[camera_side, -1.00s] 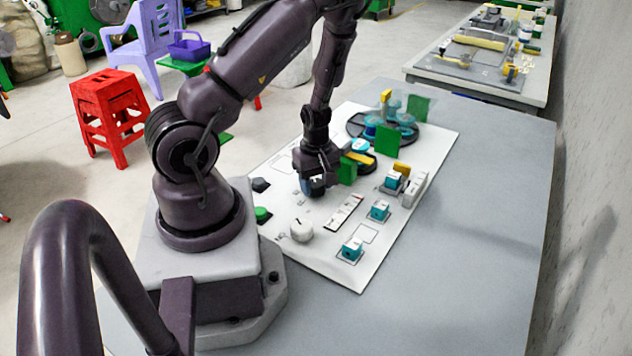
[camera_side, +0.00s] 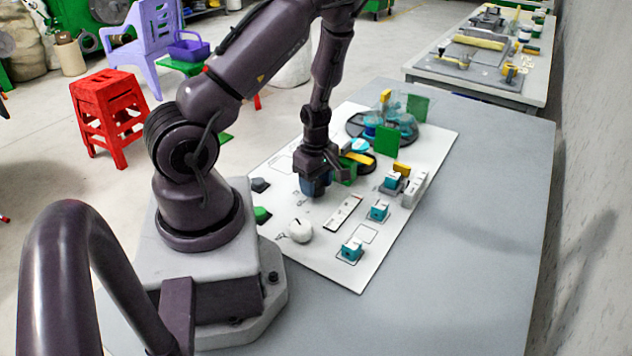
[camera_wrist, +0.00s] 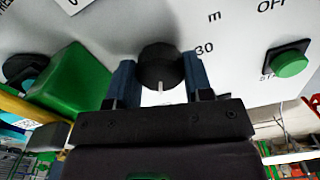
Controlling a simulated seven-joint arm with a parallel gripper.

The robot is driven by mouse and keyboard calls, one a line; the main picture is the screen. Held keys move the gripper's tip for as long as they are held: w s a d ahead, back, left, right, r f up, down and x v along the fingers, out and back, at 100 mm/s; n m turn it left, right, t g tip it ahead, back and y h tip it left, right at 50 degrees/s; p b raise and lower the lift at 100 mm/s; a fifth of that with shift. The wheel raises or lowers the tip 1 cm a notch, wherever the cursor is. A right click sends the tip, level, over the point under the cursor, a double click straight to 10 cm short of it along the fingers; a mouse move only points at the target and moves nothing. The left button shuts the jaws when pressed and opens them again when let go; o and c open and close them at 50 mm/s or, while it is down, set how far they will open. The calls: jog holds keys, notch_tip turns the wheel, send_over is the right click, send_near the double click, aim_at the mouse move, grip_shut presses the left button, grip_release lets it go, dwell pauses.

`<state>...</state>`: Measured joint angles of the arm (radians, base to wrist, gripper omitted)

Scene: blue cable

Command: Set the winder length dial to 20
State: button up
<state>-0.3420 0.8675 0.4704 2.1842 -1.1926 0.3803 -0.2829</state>
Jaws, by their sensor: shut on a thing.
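The length dial is a round black knob (camera_wrist: 160,66) with a white pointer line, on the white panel (camera_wrist: 120,22). In the wrist view the line points towards the bottom of the picture, at my gripper body. A printed "30" and an "m" stand to the right of the knob; no "20" is visible. My gripper (camera_wrist: 159,80) has its two blue fingers on either side of the knob, shut on it. In the side view my gripper (camera_side: 315,187) is down at the panel and hides the dial.
A green button (camera_wrist: 290,64) on a black base is right of the dial in the wrist view, a green block (camera_wrist: 75,80) left. In the side view a white knob (camera_side: 301,230) and teal blocks (camera_side: 379,210) are nearer the camera. A green plate (camera_side: 387,141) stands behind.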

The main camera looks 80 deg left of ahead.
aim_at(316, 184)
jog(key=o, duration=0.9)
notch_tip(316, 184, up, 13)
dwell(0.4)
jog(key=w+d+r+m+h, duration=0.1)
jog(key=d+r+m, duration=0.3)
jog(key=d+m, duration=0.35)
jog(key=d+r+m+h, duration=0.1)
jog(key=d+r+m, duration=0.3)
jog(key=d+m, duration=0.3)
jog(key=s+d+r+m+t, duration=0.1)
jog(key=d+r+m+t, duration=0.1)
jog(key=r+m, duration=0.1)
jog(key=s+d+r+m+t+y, duration=0.1)
jog(key=d+r+m, duration=0.1)
jog(key=r, duration=0.3)
jog(key=s+d+r+m+t+y, duration=0.1)
jog(key=d+r+m+t, duration=0.1)
jog(key=d+r+m, duration=0.1)
jog(key=shift+s+d+r+m+t, duration=0.1)
jog(key=shift+s+r+m+t, duration=0.15)
jog(key=shift+r+m, duration=0.45)
